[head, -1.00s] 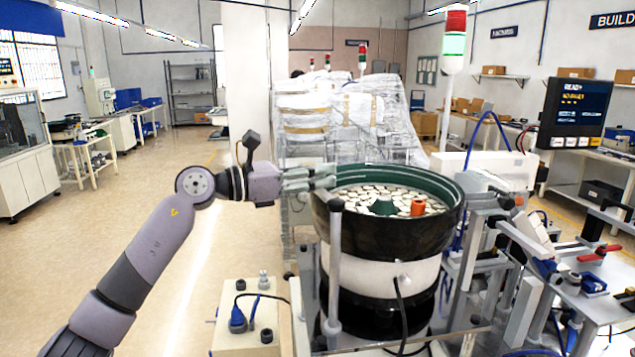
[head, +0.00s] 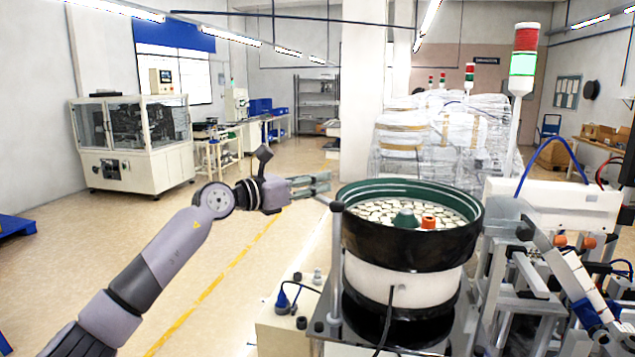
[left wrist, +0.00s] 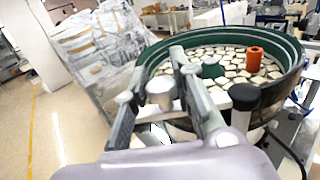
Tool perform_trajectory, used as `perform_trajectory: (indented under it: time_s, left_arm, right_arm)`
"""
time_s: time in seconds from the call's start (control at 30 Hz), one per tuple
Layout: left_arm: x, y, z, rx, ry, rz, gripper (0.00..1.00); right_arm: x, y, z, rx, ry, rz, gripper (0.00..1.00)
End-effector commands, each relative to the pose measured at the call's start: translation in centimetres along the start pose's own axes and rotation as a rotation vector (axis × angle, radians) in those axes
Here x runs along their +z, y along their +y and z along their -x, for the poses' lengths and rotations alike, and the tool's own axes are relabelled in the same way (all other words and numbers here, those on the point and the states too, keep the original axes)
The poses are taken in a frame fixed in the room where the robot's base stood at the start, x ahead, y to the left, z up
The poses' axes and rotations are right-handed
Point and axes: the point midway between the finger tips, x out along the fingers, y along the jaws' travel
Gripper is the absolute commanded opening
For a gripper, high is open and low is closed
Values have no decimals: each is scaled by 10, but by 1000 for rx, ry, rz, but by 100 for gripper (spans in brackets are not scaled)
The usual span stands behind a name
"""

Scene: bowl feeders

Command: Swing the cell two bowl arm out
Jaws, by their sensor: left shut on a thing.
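The cell two bowl (head: 412,250), black outside with a green rim, holds pale flat parts, a green cone (head: 405,217) and an orange cylinder (head: 428,222). A grey post (head: 336,265) stands at its left front side. A short thin bar, the bowl arm (head: 322,199), reaches from the post's top toward my left gripper (head: 325,183). The gripper is left of the rim and apart from it. In the left wrist view its fingers are shut on a grey cylindrical end (left wrist: 160,92) of the arm; a black-capped post (left wrist: 244,98) is to the right. My right gripper is not in view.
A signal tower (head: 523,65) and metal feeder rails (head: 560,265) stand right of the bowl. Wrapped pallets (head: 440,135) are behind it. A box with cables (head: 290,320) is low in front. The floor (head: 240,265) on the left is open.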

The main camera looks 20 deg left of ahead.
Motion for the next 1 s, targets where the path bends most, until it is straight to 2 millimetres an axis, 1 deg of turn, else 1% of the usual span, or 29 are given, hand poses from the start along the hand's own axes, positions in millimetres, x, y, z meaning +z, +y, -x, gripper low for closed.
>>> perform_trajectory:
  time_s: [0.03,0.47,0.5,0.8,1.0]
  left_arm:
    - [4,0,0,1,-7,-2,0]
    - [3,1,-1,5,-7,-1,0]
    - [2,1,-1,5,-6,-1,25]
    - [1,1,-1,5,-3,0,44]
    - [0,2,-1,5,-1,0,44]
  right_arm:
    - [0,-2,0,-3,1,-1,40]
    - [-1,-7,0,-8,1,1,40]
    - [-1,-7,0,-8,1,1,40]
    - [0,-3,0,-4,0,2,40]
    - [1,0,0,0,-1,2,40]
